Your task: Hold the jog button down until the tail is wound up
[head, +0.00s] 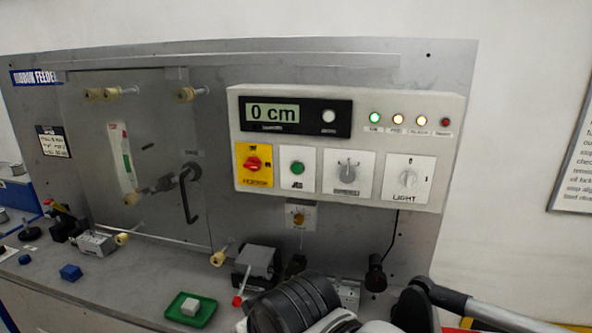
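The jog button (297,168) is a round green button on a white plate, labelled JOG, on the control panel (446,190). Nothing touches it. The display (273,112) above it reads 0 cm. I cannot make out a ribbon tail. A white strip with a green part (127,160) shows behind the clear cover at left. My gripper (295,264) seems to be the small dark part just beyond my ribbed wrist, low at centre and well below the button. My wrist hides most of it, so its fingers cannot be made out.
A yellow plate with a red rotary switch (254,164) is left of the button; a selector knob (347,170) and light switch (407,178) are right. A grey block (258,262) with a red-tipped lever and a green tray (190,310) stand on the bench.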

